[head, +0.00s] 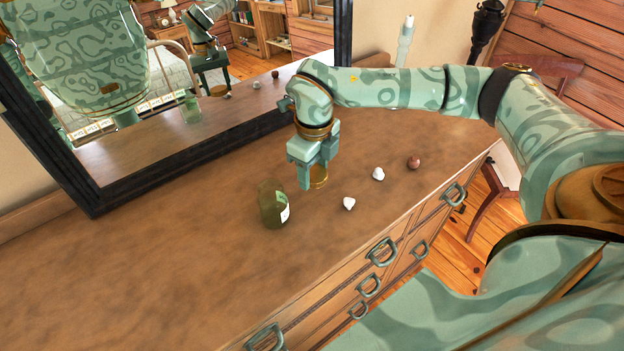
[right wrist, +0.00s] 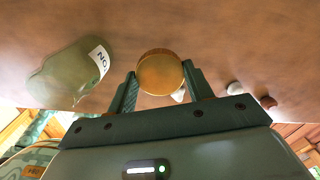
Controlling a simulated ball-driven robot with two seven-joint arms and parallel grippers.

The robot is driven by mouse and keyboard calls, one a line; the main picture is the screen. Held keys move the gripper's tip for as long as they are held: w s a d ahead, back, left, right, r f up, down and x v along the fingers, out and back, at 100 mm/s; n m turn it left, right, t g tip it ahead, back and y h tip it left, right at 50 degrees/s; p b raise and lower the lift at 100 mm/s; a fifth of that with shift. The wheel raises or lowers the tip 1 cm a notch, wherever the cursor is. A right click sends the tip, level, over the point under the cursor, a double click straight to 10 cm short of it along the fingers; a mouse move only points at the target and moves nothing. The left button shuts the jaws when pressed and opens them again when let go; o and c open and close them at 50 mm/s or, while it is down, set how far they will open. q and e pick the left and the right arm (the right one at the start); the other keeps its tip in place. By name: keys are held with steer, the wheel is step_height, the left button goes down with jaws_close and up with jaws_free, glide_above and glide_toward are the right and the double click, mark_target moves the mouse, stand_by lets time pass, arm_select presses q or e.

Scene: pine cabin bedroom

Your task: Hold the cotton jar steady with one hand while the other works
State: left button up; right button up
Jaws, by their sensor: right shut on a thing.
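The cotton jar (head: 270,206) is green glass with a white label. It stands on the dresser top, just left of my right gripper and apart from it. It also shows at the left of the right wrist view (right wrist: 62,75). My right gripper (head: 314,172) points down and is shut on a round golden lid (right wrist: 160,72), held between its fingertips. The lid also shows below the fingers in the head view (head: 319,178). No lid shows on the jar. My left gripper is not in view, and nothing grips the jar.
Two white cotton balls (head: 349,203) (head: 378,174) and a reddish-brown ball (head: 413,162) lie right of the gripper, towards the front edge. A black-framed mirror (head: 215,137) stands behind. The dresser top (head: 160,265) is clear at the left and front. Drawer handles (head: 382,251) stick out in front.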

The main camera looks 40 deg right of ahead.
mark_target(313, 179)
steer(key=shift+w+d+f, duration=0.2)
steer(key=shift+w+f, duration=0.15)
steer(key=shift+f, duration=0.15)
steer(key=shift+w+d+f, duration=0.2)
steer(key=shift+w+f, duration=0.1)
steer(key=shift+f, duration=0.15)
steer(key=shift+f+b, duration=0.45)
steer(key=shift+f, duration=1.15)
steer(key=shift+f, duration=0.15)
steer(key=o, duration=1.1)
step_height(313, 179, up, 12)
steer(key=shift+r+p, duration=0.25)
steer(key=shift+p, duration=0.85)
